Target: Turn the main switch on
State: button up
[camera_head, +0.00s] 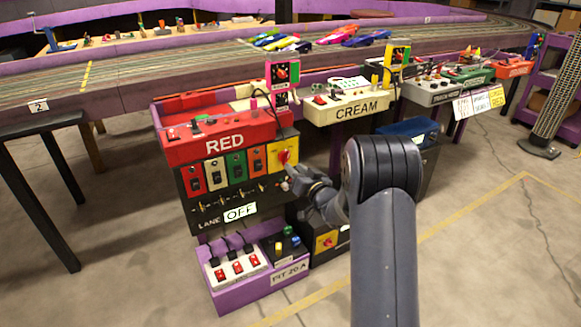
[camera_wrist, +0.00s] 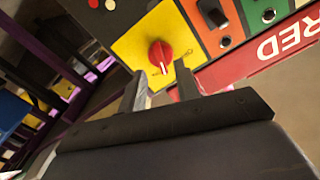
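The main switch looks to be a red rotary knob (camera_head: 284,156) on a yellow plate at the right end of the RED station's panel. In the wrist view the red knob (camera_wrist: 160,54) sits on the yellow plate (camera_wrist: 135,45), with a small light mark below it. My gripper (camera_head: 288,172) is right in front of the plate, partly overlapping the knob's lower side. In the wrist view my gripper (camera_wrist: 161,74) is open, one finger on each side of the knob's line. Nothing is held; I cannot tell whether the fingertips touch the knob.
Red, white, green and orange switch plates (camera_head: 215,173) stand left of the yellow one. An OFF card (camera_head: 240,212) hangs below. Another yellow plate with a red knob (camera_head: 327,242) is lower right. A purple PIT 20A box (camera_head: 235,297) stands beneath.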

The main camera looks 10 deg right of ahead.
aim_at(287, 160)
jog(key=shift+b+x, duration=0.4)
jog(key=shift+x, duration=1.6)
grip_shut()
